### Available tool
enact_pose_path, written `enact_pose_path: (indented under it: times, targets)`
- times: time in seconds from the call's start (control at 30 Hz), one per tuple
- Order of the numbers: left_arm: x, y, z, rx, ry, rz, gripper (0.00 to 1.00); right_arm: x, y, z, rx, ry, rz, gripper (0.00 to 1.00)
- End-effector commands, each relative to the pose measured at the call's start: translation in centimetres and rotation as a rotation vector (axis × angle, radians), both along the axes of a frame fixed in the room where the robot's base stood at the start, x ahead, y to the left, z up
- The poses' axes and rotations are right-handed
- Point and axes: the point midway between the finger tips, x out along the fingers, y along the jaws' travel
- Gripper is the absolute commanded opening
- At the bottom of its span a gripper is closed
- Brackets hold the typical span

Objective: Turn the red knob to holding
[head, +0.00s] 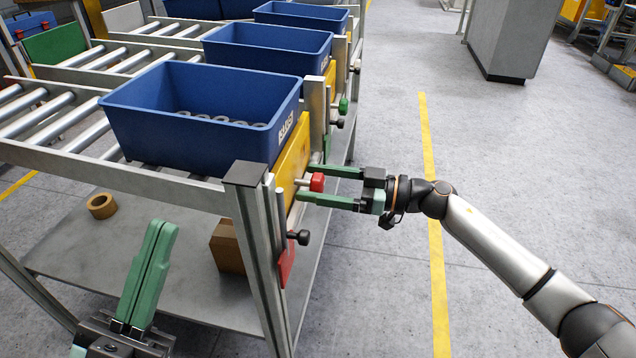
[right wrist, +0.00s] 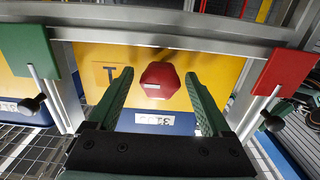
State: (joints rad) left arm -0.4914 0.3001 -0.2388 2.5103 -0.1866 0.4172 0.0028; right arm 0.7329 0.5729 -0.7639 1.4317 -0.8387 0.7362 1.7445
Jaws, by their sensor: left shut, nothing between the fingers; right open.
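The red knob (head: 317,182) sits on the yellow panel (head: 291,160) at the front of the roller rack. In the right wrist view, the red knob (right wrist: 160,80) is faceted, with a small white mark on its face. My right gripper (head: 303,183) is open around it. In the right wrist view, its fingers (right wrist: 159,74) stand either side of the knob with a visible gap on both sides. A dark "T" shape shows on the panel left of the knob; no holding label is legible. My left gripper (head: 163,226) is shut and empty, pointing up beside the rack.
A blue bin (head: 195,125) holding grey rings stands on the rollers above the panel. In the right wrist view, a green plate (right wrist: 27,52) and red plate (right wrist: 283,70) with black-knobbed pins flank the panel. Tape (head: 101,206) and a cardboard box (head: 226,247) lie on the lower shelf.

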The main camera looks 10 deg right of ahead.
Motion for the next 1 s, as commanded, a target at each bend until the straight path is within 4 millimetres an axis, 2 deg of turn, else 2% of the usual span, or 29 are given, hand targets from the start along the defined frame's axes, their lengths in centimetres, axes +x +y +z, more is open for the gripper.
enact_pose_path:
  times: [0.1,0.83,1.0]
  targets:
    - [0.01,-0.01,0.01,-0.001,0.0,-0.001,0.0,0.01,-0.01,0.01,0.0,0.0,0.0,0.82]
    - [0.01,-0.03,-0.01,0.003,0.0,-0.001,0.0,-0.02,-0.06,-0.02,0.0,0.0,0.0,0.0]
    - [0.0,-0.02,0.0,0.003,0.0,-0.001,0.0,-0.02,-0.06,-0.03,0.0,0.001,0.0,0.0]
